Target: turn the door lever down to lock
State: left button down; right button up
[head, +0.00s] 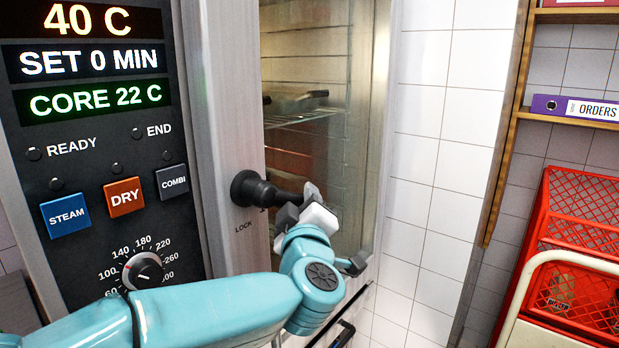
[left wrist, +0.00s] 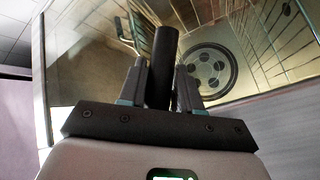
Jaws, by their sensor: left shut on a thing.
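The black door lever (head: 254,190) is on the oven door's metal frame. It points to the right from its round hub and tilts slightly down. The word LOCK is printed below the hub. My left gripper (head: 303,203) is shut on the lever's right part and partly hides its end. In the left wrist view the dark lever (left wrist: 162,58) stands between the two fingers of my left gripper (left wrist: 160,84). The glass oven door (head: 312,120) looks closed in the head view. My right gripper is not in view.
The oven's control panel (head: 88,175) with displays, buttons and a dial is at the left. A rack shows behind the glass. White wall tiles (head: 440,130), a shelf with a purple ORDERS binder (head: 575,107) and red crates (head: 580,250) are at the right.

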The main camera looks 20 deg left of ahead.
pick_arm(q)
jog(key=shift+s+a+f+m+g+h+p, duration=0.15)
jog(key=shift+s+a+f+m+g+p, duration=0.55)
jog(key=shift+s+m+g+p, duration=0.85)
jog(key=shift+s+a+f+m+g+h+p, duration=0.1)
jog(key=shift+s+a+f+m+g+p, duration=0.2)
jog(key=shift+s+f+m+g+p, duration=1.2)
jog(key=shift+s+a+f+m+g+h+p, duration=0.15)
jog(key=shift+s+a+f+m+g+p, duration=0.3)
jog(key=shift+s+g+p, duration=1.25)
jog(key=shift+w+p, duration=0.6)
jog(key=shift+p, duration=0.55)
jog(key=c, duration=1)
grip_release()
jog(key=shift+a, duration=0.1)
jog(key=shift+o, duration=0.7)
jog(key=shift+s, duration=0.1)
